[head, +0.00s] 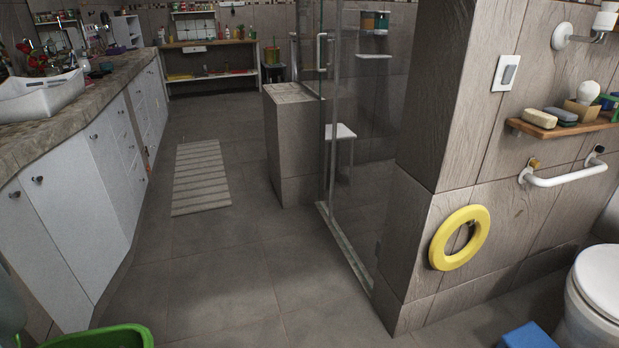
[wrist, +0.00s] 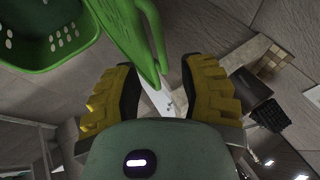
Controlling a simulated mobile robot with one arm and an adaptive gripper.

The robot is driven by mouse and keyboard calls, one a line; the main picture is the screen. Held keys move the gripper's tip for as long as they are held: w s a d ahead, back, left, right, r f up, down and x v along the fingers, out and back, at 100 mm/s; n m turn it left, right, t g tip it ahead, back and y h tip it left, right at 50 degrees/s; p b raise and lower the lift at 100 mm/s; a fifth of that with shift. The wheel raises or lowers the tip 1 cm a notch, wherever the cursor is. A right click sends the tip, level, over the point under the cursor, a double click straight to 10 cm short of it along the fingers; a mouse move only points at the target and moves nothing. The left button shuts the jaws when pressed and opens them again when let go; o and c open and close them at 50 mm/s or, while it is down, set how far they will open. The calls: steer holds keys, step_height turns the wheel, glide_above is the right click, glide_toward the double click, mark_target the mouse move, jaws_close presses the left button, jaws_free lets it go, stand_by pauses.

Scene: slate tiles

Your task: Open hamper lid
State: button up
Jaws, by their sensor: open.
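The green hamper (head: 100,333) shows only as a curved rim at the bottom left of the head view. In the wrist view, the hamper (wrist: 62,55) is at the top left, with holes in its wall and part of its inside visible. A green slatted panel, which looks like the lid (wrist: 120,35), stands tilted beside the opening, with a loop-like edge on its right. My gripper (wrist: 160,78) is open, its yellow-padded fingers spread. The panel's lower tip reaches toward the gap between them; I cannot tell whether they touch. Nothing is gripped.
A white cabinet (head: 70,215) with a stone counter runs along the left. A glass shower screen (head: 350,150) and tiled wall stand right of centre. A toilet (head: 598,290) and blue box (head: 527,337) are at the lower right. The floor (head: 230,270) between is clear, except a striped mat (head: 201,178).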

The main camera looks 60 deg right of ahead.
steer(key=shift+v, duration=2.85)
